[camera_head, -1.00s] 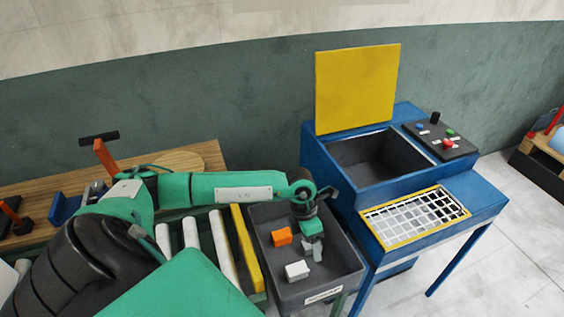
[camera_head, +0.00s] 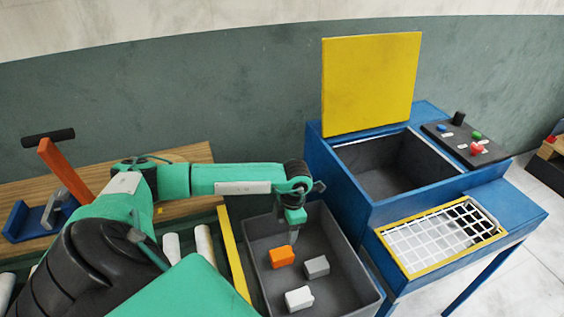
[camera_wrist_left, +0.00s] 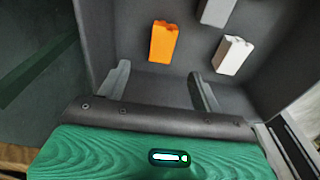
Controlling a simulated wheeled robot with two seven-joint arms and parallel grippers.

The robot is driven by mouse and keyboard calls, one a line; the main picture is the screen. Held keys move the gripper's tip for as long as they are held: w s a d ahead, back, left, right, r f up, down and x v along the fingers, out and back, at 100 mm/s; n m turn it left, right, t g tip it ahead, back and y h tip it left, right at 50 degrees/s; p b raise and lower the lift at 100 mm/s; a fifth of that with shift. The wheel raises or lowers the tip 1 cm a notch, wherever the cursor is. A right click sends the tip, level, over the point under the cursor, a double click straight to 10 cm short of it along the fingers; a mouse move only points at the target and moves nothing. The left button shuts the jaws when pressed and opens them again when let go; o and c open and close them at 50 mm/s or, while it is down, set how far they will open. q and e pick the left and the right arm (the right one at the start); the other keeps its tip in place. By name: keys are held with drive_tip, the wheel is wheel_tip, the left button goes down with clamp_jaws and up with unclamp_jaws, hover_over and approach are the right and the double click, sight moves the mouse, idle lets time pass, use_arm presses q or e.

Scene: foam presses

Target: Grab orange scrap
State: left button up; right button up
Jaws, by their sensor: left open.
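The orange scrap (camera_head: 282,257) is a small block lying on the floor of a dark grey bin, at its left side. It also shows in the left wrist view (camera_wrist_left: 163,42), ahead of and between my fingers. My left gripper (camera_head: 298,238) hangs over the bin, above and just behind the orange scrap in the head view. In the wrist view its two fingers (camera_wrist_left: 160,88) are spread apart with nothing between them, and they do not touch the scrap. My right gripper is not in view.
In the bin (camera_head: 340,232) a grey block (camera_head: 316,266) and a white block (camera_head: 299,299) lie near the orange one. Bin walls surround them. A blue press (camera_head: 345,185) with a raised yellow lid (camera_head: 370,85) stands right. A roller conveyor (camera_head: 205,250) lies left.

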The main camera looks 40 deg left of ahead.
sight(282, 253)
use_arm(q)
drive_tip(key=f, duration=0.2)
drive_tip(key=f+p, duration=0.1)
drive_tip(key=f, duration=0.2)
drive_tip(key=s+f, duration=0.1)
drive_tip(key=f, duration=0.1)
drive_tip(key=shift+a+f, duration=0.15)
drive_tip(key=shift+f, duration=0.25)
drive_tip(key=shift+s+f+p, duration=0.2)
drive_tip(key=shift+f+p, duration=0.25)
drive_tip(key=shift+p, duration=0.1)
drive_tip(key=f, duration=0.2)
drive_tip(key=f+p, duration=0.1)
drive_tip(key=shift+s+f, duration=0.3)
drive_tip(key=shift+f, duration=0.05)
drive_tip(key=shift+a+f, duration=0.1)
drive_tip(key=shift+f, duration=0.3)
drive_tip(key=shift+c, duration=0.5)
drive_tip(key=c, duration=0.9)
drive_tip(key=shift+c, duration=0.2)
